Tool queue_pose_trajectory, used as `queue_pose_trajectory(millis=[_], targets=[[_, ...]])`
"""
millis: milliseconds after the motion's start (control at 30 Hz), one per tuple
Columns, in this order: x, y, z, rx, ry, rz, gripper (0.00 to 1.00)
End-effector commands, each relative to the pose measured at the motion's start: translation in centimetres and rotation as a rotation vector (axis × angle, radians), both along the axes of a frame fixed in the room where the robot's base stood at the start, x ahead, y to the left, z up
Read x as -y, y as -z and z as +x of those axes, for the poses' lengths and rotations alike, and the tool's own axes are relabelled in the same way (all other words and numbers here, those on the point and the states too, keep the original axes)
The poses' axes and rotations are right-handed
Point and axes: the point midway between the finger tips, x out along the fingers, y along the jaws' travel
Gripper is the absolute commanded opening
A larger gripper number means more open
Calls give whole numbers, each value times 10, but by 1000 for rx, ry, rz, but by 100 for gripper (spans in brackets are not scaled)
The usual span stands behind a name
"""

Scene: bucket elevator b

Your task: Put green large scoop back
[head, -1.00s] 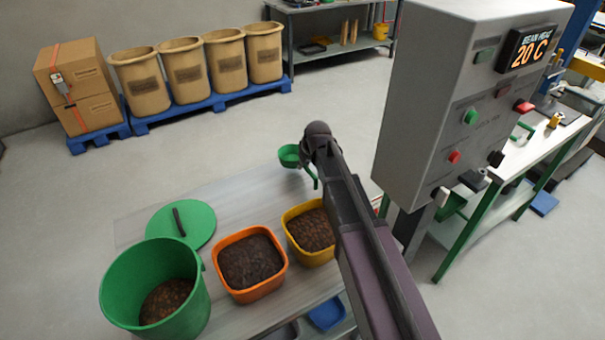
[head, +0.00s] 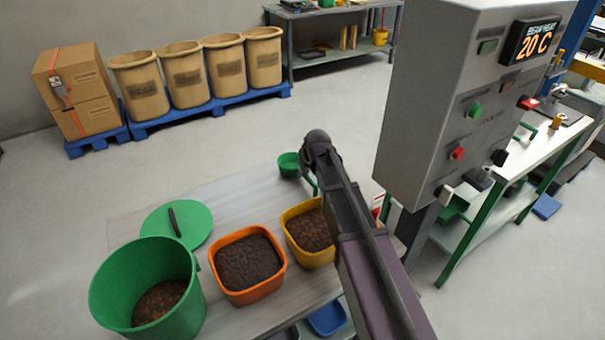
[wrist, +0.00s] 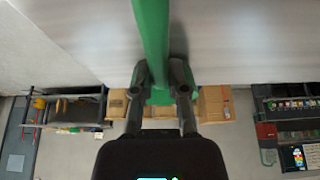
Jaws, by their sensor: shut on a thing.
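The green large scoop (head: 289,164) is at the far end of the metal table, just left of my gripper in the head view. In the wrist view its green handle (wrist: 151,40) runs between my two fingers. My gripper (wrist: 160,80) is shut on this handle. In the head view my arm hides the fingers and most of the handle. I cannot tell whether the scoop's bowl touches the table or is held above it.
On the table (head: 240,195) stand a green bucket (head: 105,290), an orange tub (head: 285,268) and a yellow tub (head: 290,240), all holding dark beans. A green lid (head: 200,226) lies behind the bucket. A grey control cabinet (head: 425,110) stands close to the right of my arm.

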Motion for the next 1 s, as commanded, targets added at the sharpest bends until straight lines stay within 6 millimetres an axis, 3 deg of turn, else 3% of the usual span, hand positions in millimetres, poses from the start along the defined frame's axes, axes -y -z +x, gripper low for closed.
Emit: queue_pose_trajectory(millis=[167, 200, 300, 767, 1000], targets=[[0, 5, 0, 0, 0, 0, 0], [0, 3, 0, 0, 0, 0, 31], [0, 3, 0, 0, -1, 0, 53], [-1, 1, 0, 0, -1, 0, 53], [1, -9, -3, 0, -1, 0, 53]])
